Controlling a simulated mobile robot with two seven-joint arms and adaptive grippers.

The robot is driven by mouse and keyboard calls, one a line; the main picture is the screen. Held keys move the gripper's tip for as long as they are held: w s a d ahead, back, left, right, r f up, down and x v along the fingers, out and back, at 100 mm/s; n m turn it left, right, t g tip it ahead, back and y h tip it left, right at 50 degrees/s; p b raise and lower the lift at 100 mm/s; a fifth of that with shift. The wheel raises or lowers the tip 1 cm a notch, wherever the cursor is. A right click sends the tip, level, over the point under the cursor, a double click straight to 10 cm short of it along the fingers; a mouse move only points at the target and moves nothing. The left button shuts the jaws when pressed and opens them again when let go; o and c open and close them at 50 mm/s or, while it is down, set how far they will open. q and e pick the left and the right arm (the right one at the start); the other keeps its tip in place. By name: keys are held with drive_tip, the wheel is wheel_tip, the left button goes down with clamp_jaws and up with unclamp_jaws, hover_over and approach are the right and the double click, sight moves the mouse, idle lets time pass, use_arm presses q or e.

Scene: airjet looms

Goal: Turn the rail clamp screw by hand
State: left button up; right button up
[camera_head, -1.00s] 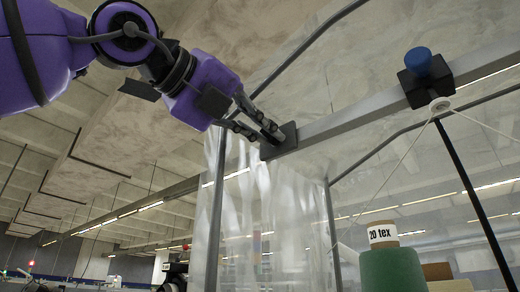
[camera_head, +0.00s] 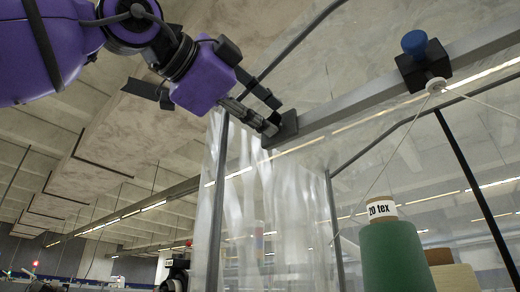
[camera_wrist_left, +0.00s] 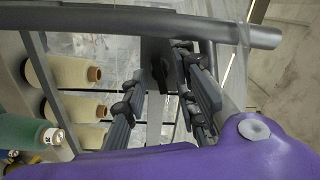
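A dark clamp block (camera_head: 287,124) sits at the left end of the grey overhead rail (camera_head: 350,103). A second black clamp (camera_head: 424,66) with a blue knob (camera_head: 414,43) sits further right on the rail. My left gripper (camera_head: 272,112) reaches the left block from the upper left. In the left wrist view, a dark screw knob (camera_wrist_left: 158,75) stands in front of a dark plate (camera_wrist_left: 156,48), between the spread fingers of my left gripper (camera_wrist_left: 157,80). Gaps show on both sides of the knob. My right gripper is in neither view.
A green yarn cone (camera_head: 396,257) labelled 20 tex stands below the rail, with cream cones behind it. Several cream cones (camera_wrist_left: 70,70) show in the left wrist view. A clear plastic sheet (camera_head: 250,200) hangs under the left block. Thin yarn runs from a white guide (camera_head: 436,85).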

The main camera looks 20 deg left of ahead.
use_arm(q)
drive_tip(key=shift+s, duration=0.1)
drive_tip(key=b+v, duration=0.1)
drive_tip(key=v, duration=0.5)
drive_tip(key=shift+b, duration=0.4)
drive_tip(key=v, duration=1.2)
